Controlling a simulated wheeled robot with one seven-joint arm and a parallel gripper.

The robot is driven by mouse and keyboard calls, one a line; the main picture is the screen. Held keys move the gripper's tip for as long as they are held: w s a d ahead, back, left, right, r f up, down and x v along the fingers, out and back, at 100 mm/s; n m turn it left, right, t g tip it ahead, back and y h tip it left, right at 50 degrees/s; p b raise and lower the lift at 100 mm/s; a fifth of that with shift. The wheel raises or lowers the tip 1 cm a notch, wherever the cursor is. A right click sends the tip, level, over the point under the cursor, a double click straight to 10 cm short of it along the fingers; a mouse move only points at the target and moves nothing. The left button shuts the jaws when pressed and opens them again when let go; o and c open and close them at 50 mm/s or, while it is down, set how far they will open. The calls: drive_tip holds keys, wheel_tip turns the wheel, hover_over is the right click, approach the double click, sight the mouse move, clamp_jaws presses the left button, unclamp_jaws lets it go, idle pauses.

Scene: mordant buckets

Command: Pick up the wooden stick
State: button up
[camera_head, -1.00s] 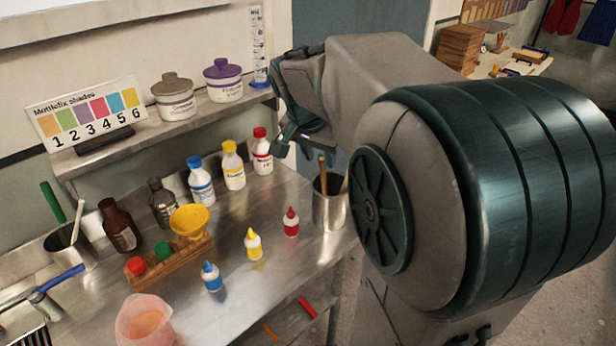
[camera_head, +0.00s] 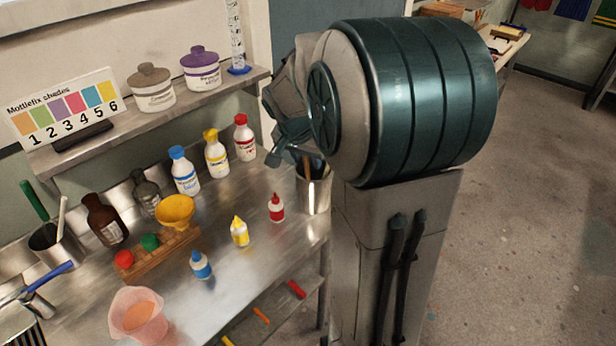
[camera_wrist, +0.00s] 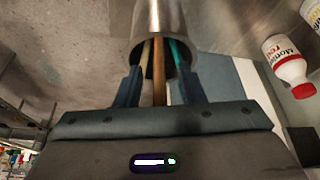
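The wooden stick (camera_wrist: 159,72) stands in a metal cup (camera_head: 314,192) at the right end of the steel table. In the head view only a short brown length of stick (camera_head: 306,166) shows above the rim, and my arm hides much around it. My gripper (camera_wrist: 160,84) is open in the wrist view, with one dark finger on each side of the stick and gaps between. The cup's mouth (camera_wrist: 156,18) is just beyond the fingertips. A paler stick (camera_wrist: 145,58) and a teal stick (camera_wrist: 180,56) stand in the same cup beside the wooden one.
A red dropper bottle (camera_head: 276,208) and a red-capped white bottle (camera_head: 245,139) stand left of the cup. A yellow dropper bottle (camera_head: 239,232) is farther left. The shelf (camera_head: 200,99) with lidded jars is behind. Open floor lies to the right.

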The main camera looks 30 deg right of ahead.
clamp_jaws()
wheel_tip(320, 180, up, 10)
drive_tip(key=shift+r+b, duration=0.1)
drive_tip(key=shift+b, duration=0.4)
wheel_tip(320, 180, up, 5)
drive_tip(key=p, duration=0.3)
idle(0.4)
